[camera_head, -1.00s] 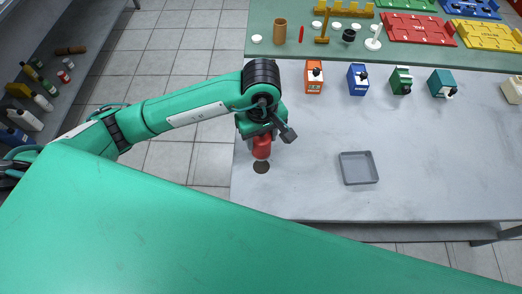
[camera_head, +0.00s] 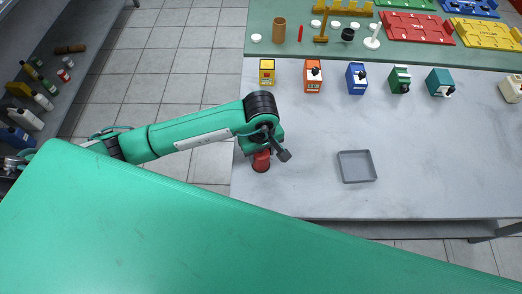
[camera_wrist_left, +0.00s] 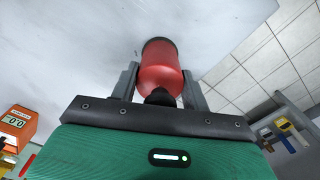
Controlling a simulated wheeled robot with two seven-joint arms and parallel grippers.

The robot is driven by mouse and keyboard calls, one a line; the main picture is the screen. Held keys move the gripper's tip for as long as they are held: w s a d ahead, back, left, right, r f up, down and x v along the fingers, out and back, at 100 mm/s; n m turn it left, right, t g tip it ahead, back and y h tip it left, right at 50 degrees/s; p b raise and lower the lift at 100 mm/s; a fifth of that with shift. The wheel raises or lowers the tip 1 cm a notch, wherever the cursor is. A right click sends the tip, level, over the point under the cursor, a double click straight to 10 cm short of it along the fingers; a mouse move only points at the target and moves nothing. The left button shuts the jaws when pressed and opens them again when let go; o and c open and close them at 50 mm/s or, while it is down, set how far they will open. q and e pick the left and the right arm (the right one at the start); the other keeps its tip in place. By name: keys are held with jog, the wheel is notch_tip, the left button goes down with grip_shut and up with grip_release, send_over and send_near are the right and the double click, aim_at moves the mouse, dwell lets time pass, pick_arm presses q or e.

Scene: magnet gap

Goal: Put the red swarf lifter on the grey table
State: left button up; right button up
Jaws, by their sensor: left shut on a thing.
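The red swarf lifter (camera_head: 261,161) is a small red cylinder with a dark knob, at the left part of the grey table (camera_head: 310,190). My left gripper (camera_head: 258,150) is over it, shut on it. In the left wrist view the lifter (camera_wrist_left: 160,68) sits between the two fingers of my left gripper (camera_wrist_left: 158,88). Its dark far end is at or very close to the table top; I cannot tell whether it touches. My right gripper is not in view.
A grey tray (camera_head: 357,180) lies to the right of the lifter. A row of coloured boxes, from a yellow one (camera_head: 267,72) to a teal one (camera_head: 440,82), stands at the back. A green bench (camera_head: 380,58) with parts lies beyond. The table's middle is clear.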

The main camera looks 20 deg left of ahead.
pick_arm(q)
jog(key=o, duration=1.1)
jog(key=shift+f, duration=0.1)
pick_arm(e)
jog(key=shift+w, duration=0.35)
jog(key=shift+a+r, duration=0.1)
